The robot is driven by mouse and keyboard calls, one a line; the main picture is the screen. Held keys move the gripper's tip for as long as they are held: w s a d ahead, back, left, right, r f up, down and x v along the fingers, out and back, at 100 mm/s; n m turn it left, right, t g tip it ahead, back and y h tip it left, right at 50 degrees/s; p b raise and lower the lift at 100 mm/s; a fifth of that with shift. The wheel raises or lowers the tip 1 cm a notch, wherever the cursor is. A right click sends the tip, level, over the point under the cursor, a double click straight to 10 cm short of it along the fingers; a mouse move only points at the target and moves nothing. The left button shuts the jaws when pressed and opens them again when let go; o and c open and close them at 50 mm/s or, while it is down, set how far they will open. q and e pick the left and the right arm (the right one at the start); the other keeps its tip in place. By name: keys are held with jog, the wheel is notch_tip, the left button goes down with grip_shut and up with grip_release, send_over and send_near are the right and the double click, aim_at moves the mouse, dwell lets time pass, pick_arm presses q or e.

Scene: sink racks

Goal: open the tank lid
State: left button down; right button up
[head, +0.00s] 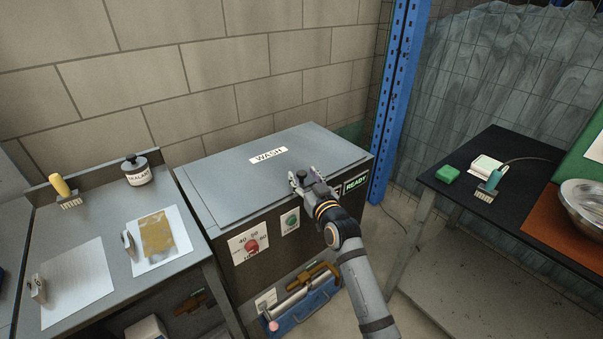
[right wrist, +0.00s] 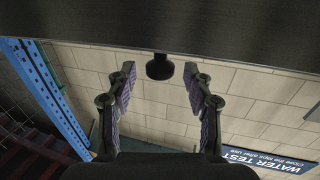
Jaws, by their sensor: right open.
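The tank is a dark box with a grey lid (head: 255,170) marked WASH, lying flat and shut on top. My right gripper (head: 308,178) is at the lid's front edge, right of its middle. Its two fingers (right wrist: 160,88) stand apart in the right wrist view. In the head view the gripper hides most of the spot where the knob is. My left gripper is not in view.
The tank front has a red dial (head: 251,245), a green button (head: 291,221) and a READY sign (head: 356,184). A blue post (head: 398,100) rises behind its right corner. A black table (head: 490,205) stands right.

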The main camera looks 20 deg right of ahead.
jog(key=shift+w, duration=1.1)
grip_shut()
